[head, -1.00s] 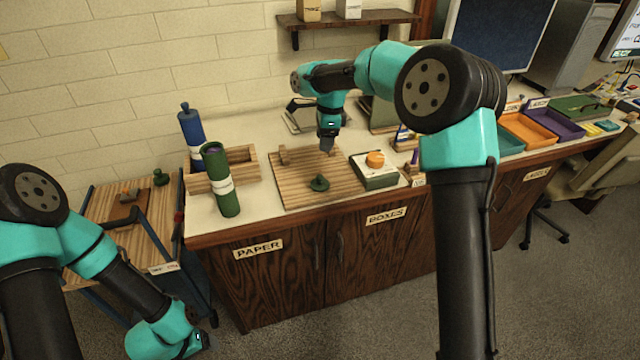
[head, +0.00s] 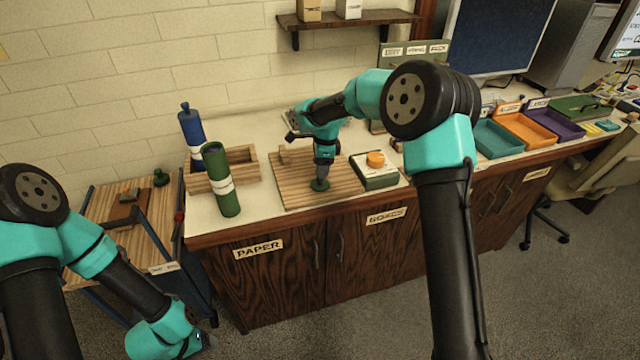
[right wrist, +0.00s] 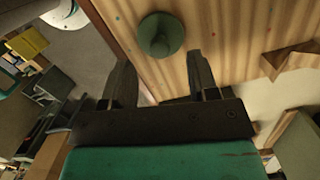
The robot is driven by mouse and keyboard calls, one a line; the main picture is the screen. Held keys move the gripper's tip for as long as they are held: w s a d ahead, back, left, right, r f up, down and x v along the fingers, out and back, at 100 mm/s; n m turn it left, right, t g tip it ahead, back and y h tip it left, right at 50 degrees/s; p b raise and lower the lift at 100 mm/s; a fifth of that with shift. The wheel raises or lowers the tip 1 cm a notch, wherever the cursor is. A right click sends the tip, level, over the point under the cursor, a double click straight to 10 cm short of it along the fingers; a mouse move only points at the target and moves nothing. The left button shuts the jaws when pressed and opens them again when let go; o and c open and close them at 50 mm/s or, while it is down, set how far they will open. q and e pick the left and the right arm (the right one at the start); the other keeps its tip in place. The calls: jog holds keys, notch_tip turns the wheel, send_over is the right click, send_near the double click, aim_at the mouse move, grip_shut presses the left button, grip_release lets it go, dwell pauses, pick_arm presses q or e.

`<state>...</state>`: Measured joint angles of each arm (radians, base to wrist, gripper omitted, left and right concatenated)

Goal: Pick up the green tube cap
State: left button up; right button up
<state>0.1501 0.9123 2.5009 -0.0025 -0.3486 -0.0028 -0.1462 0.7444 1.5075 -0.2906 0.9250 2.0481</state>
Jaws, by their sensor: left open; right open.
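The green tube cap (head: 319,185), a round disc with a knob, sits on the striped wooden board (head: 345,190). My right gripper (head: 321,175) is directly above it, pointing down, and partly hides it. In the right wrist view the cap (right wrist: 161,34) lies just beyond the open fingertips (right wrist: 159,60), centred between them, with nothing held. A green tube (head: 221,180) with a white band stands tilted at the front of the wooden rack (head: 240,172). My left gripper (head: 203,341) is low at the bottom left, empty and away from the counter.
A blue capped tube (head: 190,127) leans in the rack. A box with an orange knob (head: 375,160) stands right of the board. Another green knobbed piece (head: 161,177) is on the side cart (head: 100,205). Coloured trays (head: 498,138) lie farther right.

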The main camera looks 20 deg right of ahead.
aim_at(320, 181)
jog(key=shift+a+f, duration=0.15)
jog(key=shift+f, duration=2.4)
jog(key=shift+c, duration=0.3)
jog(key=c, duration=0.9)
